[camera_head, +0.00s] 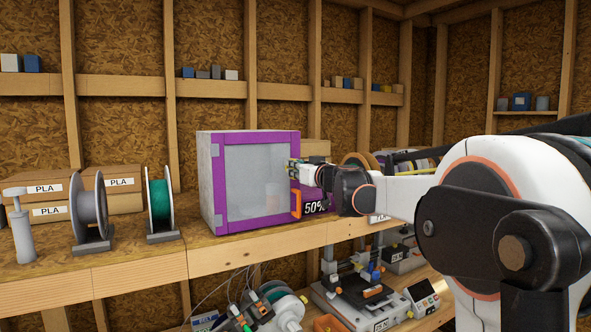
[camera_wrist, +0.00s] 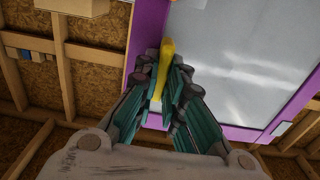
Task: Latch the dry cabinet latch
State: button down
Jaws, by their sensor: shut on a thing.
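The dry cabinet (camera_head: 208,185) stands on the bench, with a purple-framed, translucent door (camera_head: 250,180) that looks shut. In the wrist view the purple frame (camera_wrist: 147,30) and pale door panel (camera_wrist: 235,60) fill the upper right. The yellow latch (camera_wrist: 167,48) is a narrow bar over the purple frame, lying between my fingers. My gripper (camera_wrist: 165,72) is shut on it; in the head view my gripper (camera_head: 294,169) reaches the door's right edge from the right. Its fingers hide most of the latch there. An orange handle (camera_head: 296,204) sits just below.
A "50%" display (camera_head: 315,208) is right of the handle. Spools (camera_head: 88,208) (camera_head: 159,205) and PLA boxes (camera_head: 60,190) stand left of the cabinet. More spools (camera_head: 360,160) are behind my arm. A printer (camera_head: 355,290) is on the lower shelf. Bench in front of the door is clear.

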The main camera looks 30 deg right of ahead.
dwell(0.3)
jog(key=m, duration=0.4)
jog(key=m+b, duration=0.1)
jog(key=m, duration=0.4)
jog(key=shift+d+f, duration=0.15)
jog(key=shift+d, duration=0.05)
jog(key=m+b, duration=0.1)
jog(key=m, duration=0.3)
jog(key=shift+d+f+m, duration=0.1)
jog(key=shift+m, duration=0.3)
jog(key=shift+f+m, duration=0.1)
jog(key=shift+m, duration=1.9)
jog(key=c, duration=1.7)
grip_release()
